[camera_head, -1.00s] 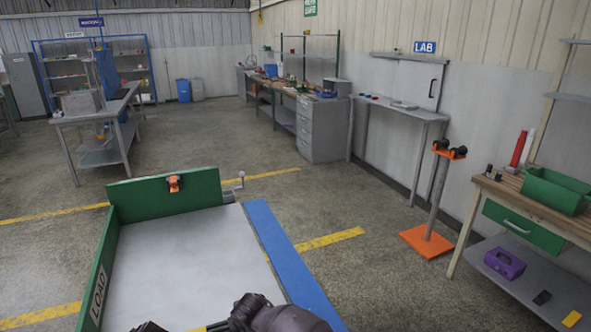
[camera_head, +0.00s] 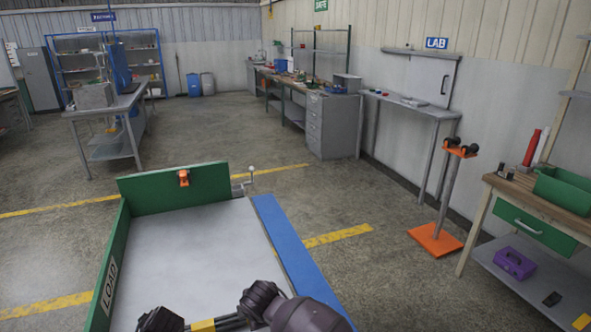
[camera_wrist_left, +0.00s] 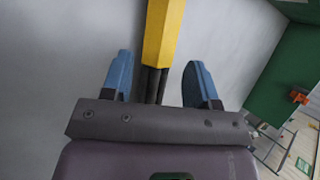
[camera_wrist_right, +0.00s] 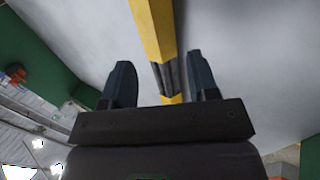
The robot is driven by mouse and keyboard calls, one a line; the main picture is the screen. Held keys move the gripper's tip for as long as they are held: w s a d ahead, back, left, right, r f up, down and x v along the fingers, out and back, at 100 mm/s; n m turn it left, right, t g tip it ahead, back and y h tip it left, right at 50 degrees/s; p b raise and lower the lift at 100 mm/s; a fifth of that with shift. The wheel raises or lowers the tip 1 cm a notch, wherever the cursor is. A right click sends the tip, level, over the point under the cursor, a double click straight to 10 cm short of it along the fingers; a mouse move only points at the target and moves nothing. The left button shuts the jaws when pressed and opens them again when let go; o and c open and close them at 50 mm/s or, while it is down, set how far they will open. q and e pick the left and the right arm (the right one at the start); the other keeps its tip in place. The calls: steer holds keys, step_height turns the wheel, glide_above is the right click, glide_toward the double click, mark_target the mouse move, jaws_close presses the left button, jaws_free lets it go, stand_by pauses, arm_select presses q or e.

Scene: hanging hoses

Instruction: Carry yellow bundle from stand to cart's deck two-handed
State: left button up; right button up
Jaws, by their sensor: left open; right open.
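The yellow bundle (camera_head: 203,326), with dark hoses between yellow bands, shows at the bottom of the head view, over the cart's pale grey deck (camera_head: 190,245). It appears to lie on the deck; the contact is hidden. My left gripper (camera_wrist_left: 160,75) is open, with the bundle (camera_wrist_left: 160,35) between its blue fingers and gaps on both sides. My right gripper (camera_wrist_right: 162,78) is open, with the bundle (camera_wrist_right: 153,25) passing between its fingers, apart from the left finger and close to the right one. The orange stand (camera_head: 440,205) at right has a bare cradle on top.
The deck has a green end wall (camera_head: 145,190), a green side wall (camera_head: 110,255) with a LOAD label, and a blue strip (camera_head: 290,255) along its right edge. A wooden workbench (camera_head: 540,190) stands at far right. The floor between cart and stand is clear.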

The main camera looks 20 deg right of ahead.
arm_select(q)
steer(key=shift+s+r, duration=0.1)
arm_select(e)
steer(key=shift+r, duration=0.1)
arm_select(q)
steer(key=shift+o, duration=0.4)
steer(key=o, duration=0.5)
arm_select(e)
steer(key=o, duration=0.6)
steer(key=shift+c, duration=0.2)
arm_select(q)
steer(key=shift+r, duration=7)
arm_select(e)
step_height(320, 180, up, 14)
